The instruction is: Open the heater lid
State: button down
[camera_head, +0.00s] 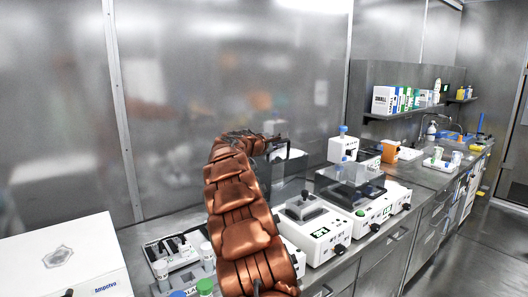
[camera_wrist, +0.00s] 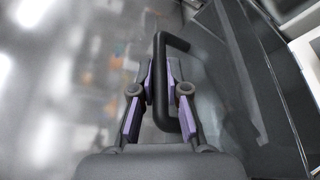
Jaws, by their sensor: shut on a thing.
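My gripper (camera_head: 275,140) is at the end of my copper-coloured arm, near the steel back wall above the bench. In the wrist view my gripper (camera_wrist: 161,82) has its purple-padded fingers closed around one leg of a black U-shaped handle (camera_wrist: 172,40). The handle joins a dark see-through panel (camera_wrist: 222,85), which looks like the heater lid. In the head view a see-through panel (camera_head: 292,168) stands tilted up beside my arm. My arm hides part of it and the bench below, so I cannot tell its exact angle.
A white device with a black block (camera_head: 312,231) stands right of my arm. Behind it is a device with a dark clear cover (camera_head: 350,183). A tube rack (camera_head: 172,254) and a white box (camera_head: 65,262) are at left. Shelf boxes (camera_head: 385,100) are at right.

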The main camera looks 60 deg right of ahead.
jog(key=shift+s+a+f+m+b, duration=0.1)
jog(key=shift+s+a+m+b, duration=0.15)
jog(key=shift+s+b, duration=0.45)
jog(key=shift+s+r+b, duration=0.15)
jog(key=shift+r+b, duration=0.1)
jog(key=shift+b, duration=0.1)
jog(key=c, duration=1.2)
grip_release()
jog(key=shift+a+r, duration=0.3)
jog(key=shift+a, duration=0.5)
jog(key=shift+a+r, duration=0.25)
jog(key=shift+a, duration=1.45)
jog(key=shift+a+r, duration=0.2)
jog(key=shift+a, duration=1.55)
jog(key=shift+a+r, duration=0.25)
jog(key=shift+a, duration=1.45)
